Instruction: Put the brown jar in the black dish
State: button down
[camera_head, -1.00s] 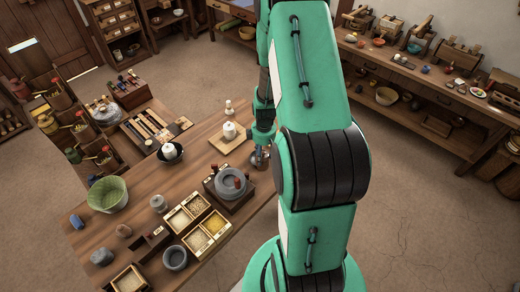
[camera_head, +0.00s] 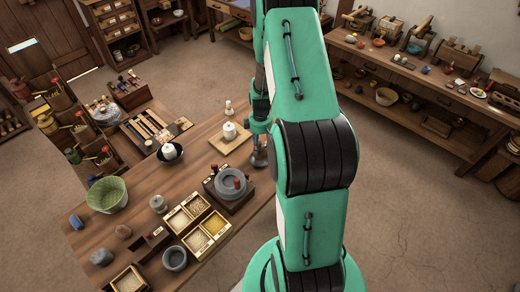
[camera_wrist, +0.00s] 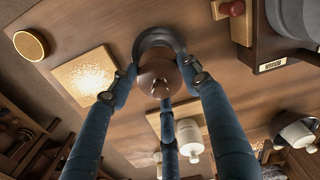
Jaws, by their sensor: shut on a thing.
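The brown jar (camera_wrist: 158,76), with a small knob on top, sits between the blue fingers of my gripper (camera_wrist: 162,88), which is shut on it. In the head view my gripper (camera_head: 259,142) and the jar (camera_head: 258,159) are at the table's right edge, partly hidden by my arm. A dark grey curved rim (camera_wrist: 152,37) shows around the jar's far side; I cannot tell whether it belongs to the jar. The black dish (camera_head: 181,157) stands left of my gripper, with a white lidded jar (camera_head: 168,150) in it. The dish (camera_wrist: 278,127) also shows at the right of the wrist view.
Another white jar (camera_head: 229,130) stands on a wooden board (camera_head: 240,143) between my gripper and the dish. A grey quern (camera_head: 231,183) with red knobs, grain boxes (camera_head: 202,240) and a green bowl (camera_head: 107,195) fill the front and left. Some bare tabletop lies between them.

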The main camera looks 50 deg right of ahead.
jog(key=shift+f, duration=1.55)
jog(key=shift+f, duration=0.15)
jog(key=c, duration=0.9)
grip_release()
notch_tip(320, 180, up, 12)
jog(key=shift+r+p, duration=0.15)
jog(key=shift+p, duration=0.2)
